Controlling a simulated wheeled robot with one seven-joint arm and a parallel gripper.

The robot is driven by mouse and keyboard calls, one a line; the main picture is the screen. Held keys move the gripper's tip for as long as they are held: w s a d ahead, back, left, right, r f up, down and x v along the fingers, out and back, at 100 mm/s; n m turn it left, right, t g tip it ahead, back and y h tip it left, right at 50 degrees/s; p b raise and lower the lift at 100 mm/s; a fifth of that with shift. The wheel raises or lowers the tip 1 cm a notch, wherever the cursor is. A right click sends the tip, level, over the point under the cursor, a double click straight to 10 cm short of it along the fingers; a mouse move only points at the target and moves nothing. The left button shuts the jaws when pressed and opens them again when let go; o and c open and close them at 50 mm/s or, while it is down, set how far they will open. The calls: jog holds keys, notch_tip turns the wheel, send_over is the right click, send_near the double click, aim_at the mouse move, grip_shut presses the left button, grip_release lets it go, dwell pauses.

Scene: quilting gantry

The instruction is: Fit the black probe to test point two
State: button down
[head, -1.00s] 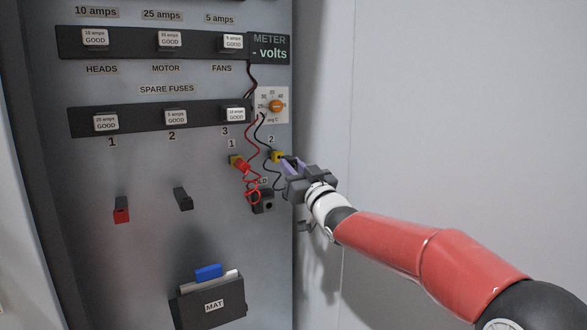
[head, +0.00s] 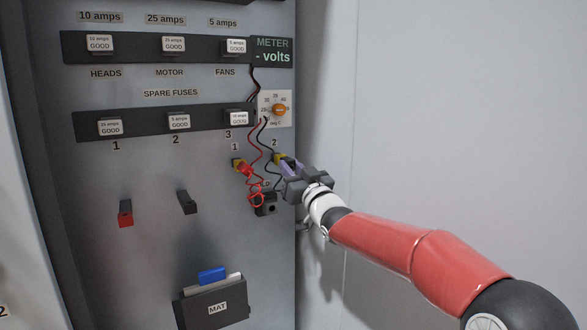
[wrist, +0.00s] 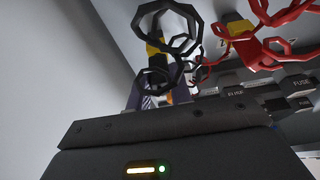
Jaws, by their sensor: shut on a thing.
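The black probe (wrist: 157,72), with its coiled black lead, is between the fingers of my gripper (head: 291,166). The gripper is shut on it right in front of test point two (head: 279,159), a yellow socket under the label 2. In the wrist view the probe lines up with the yellow of test point two (wrist: 155,42). The fingers hide the probe in the head view, and the coils partly cover it in the wrist view. I cannot tell whether its tip is seated. The red probe (head: 244,168) is at test point one, just left.
A black block (head: 266,205) sits just below the probes, with red lead loops near it. The meter (head: 272,52) reads "- volts" above an orange dial (head: 279,110). Fuse rows, two small holders and a MAT pocket (head: 213,303) are further left. Right of the panel is bare wall.

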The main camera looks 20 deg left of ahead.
jog(key=shift+w+a, duration=0.15)
jog(key=c, duration=1.2)
grip_release()
jog(key=b+v, duration=0.1)
jog(key=v, duration=0.7)
jog(key=shift+a, duration=0.1)
